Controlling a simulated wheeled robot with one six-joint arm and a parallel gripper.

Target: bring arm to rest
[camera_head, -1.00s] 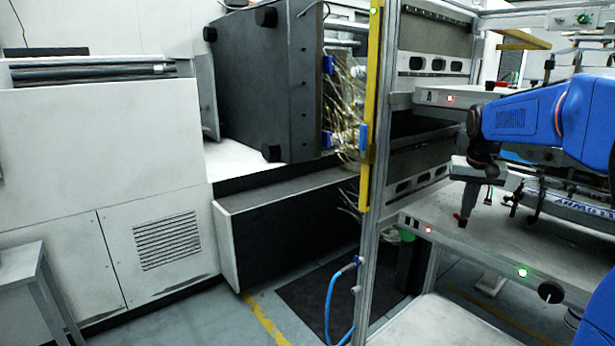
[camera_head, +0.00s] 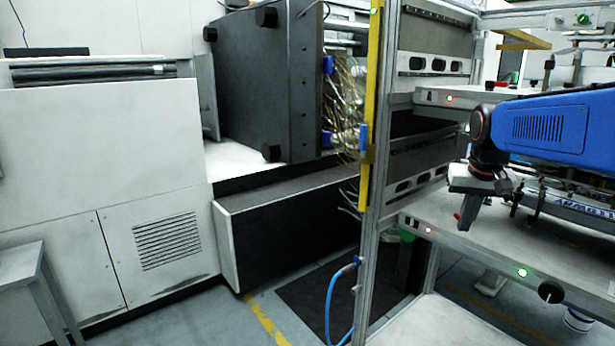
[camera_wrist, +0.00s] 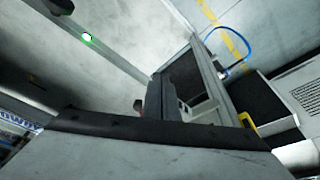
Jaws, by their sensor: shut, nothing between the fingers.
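My arm, with a blue link, reaches in from the right side of the head view. My gripper (camera_head: 467,216) hangs from its wrist, fingers pointing down, just in front of the rack's lower shelf (camera_head: 436,205). The fingers look closed and hold nothing. In the wrist view a dark upright shape stands near the middle, and I cannot tell for certain whether it is my fingers.
The metal rack's front post (camera_head: 374,220) carries a yellow strip (camera_head: 369,140) and stands left of my gripper. A blue hose (camera_head: 330,305) hangs beside it. A large white machine (camera_head: 110,170) fills the left. Floor shows between them.

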